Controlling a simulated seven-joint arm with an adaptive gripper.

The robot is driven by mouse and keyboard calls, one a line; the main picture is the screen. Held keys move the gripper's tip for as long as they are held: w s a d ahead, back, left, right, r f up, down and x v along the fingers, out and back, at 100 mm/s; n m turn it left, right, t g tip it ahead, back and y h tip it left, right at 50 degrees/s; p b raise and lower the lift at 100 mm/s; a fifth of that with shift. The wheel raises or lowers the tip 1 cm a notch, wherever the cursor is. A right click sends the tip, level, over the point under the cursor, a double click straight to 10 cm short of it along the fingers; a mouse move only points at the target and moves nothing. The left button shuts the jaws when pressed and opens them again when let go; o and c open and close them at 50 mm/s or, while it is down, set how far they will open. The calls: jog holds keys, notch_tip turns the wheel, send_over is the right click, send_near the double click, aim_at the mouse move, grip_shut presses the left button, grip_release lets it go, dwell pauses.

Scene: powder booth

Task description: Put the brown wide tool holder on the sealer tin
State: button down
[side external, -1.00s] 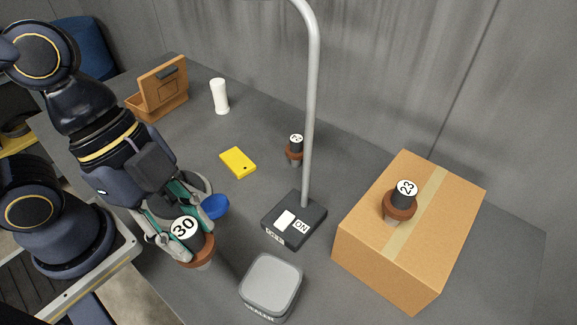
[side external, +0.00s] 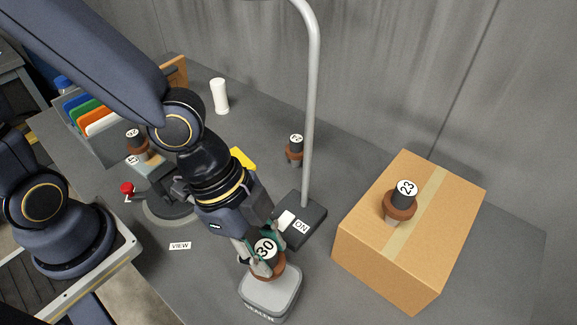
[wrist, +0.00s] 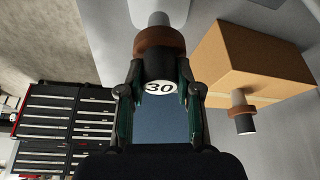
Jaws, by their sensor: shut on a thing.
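My gripper (side external: 264,257) is shut on the brown wide tool holder (side external: 267,270), which has a black top marked 30, a brown collar and a grey tapered lower end. In the wrist view the holder (wrist: 158,42) sits between both fingers. The holder appears upright over the grey sealer tin (side external: 262,302), a rounded square tin with a flat lid. The fingers hide part of the holder, and I cannot tell whether its lower end touches the lid.
A cardboard box (side external: 365,257) at the right bears a holder marked 23 (side external: 400,203). A black switch base (side external: 312,222) with a tall grey pole (side external: 310,110) stands close behind the tin. Another brown-collared holder (side external: 295,151) and a white cylinder (side external: 220,96) stand farther back.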

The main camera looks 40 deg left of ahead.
jog(key=shift+d+f, duration=0.1)
jog(key=shift+f, duration=1.4)
jog(key=shift+f, duration=0.1)
jog(key=c, duration=0.8)
grip_release()
